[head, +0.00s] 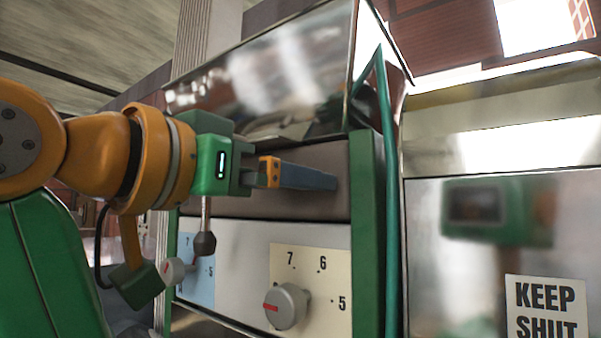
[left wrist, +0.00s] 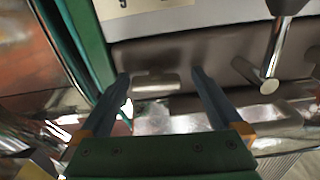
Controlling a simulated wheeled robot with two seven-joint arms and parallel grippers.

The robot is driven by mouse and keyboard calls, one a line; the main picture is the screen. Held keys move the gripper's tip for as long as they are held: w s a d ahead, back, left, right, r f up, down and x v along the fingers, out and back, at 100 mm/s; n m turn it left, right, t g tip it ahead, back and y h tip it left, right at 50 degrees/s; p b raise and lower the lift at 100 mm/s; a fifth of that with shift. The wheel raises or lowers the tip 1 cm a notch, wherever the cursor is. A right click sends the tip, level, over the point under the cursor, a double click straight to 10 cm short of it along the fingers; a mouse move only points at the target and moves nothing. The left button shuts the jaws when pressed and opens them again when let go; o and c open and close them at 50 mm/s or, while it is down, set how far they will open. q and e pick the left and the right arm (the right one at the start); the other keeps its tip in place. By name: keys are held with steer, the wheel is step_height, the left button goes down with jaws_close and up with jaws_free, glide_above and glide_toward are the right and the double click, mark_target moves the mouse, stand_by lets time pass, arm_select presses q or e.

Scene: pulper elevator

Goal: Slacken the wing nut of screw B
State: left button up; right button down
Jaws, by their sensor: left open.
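My left gripper (head: 328,182) reaches in from the left, in front of the brown strip under the polished hood. In the left wrist view the gripper (left wrist: 160,84) is open, its two grey fingers spread wide. A small pale metal bar (left wrist: 155,83) shows between the fingertips, against the brown strip. It may be the wing nut, but its shape is blurred and no letter B can be read. In the head view the gripper hides this bar. My right gripper is not in view.
A lever with a dark knob (head: 205,243) hangs just below my gripper; its rod (left wrist: 280,45) shows in the left wrist view. A grey dial (head: 287,306) sits below on a numbered plate. A green post (head: 366,230) stands right of the fingertips. A "KEEP SHUT" sign (head: 546,304) is at right.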

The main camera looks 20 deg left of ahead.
arm_select(q)
steer(key=shift+d, duration=0.1)
steer(key=shift+c, duration=0.9)
steer(key=shift+s+d+r, duration=0.1)
steer(key=shift+s, duration=0.05)
steer(key=c, duration=1.1)
steer(key=shift+b, duration=0.3)
steer(key=shift+n, duration=0.3)
steer(key=o, duration=1.3)
steer(key=shift+s, duration=0.1)
steer(key=b+v, duration=0.3)
steer(key=v, duration=0.4)
steer(key=shift+s+r, duration=0.1)
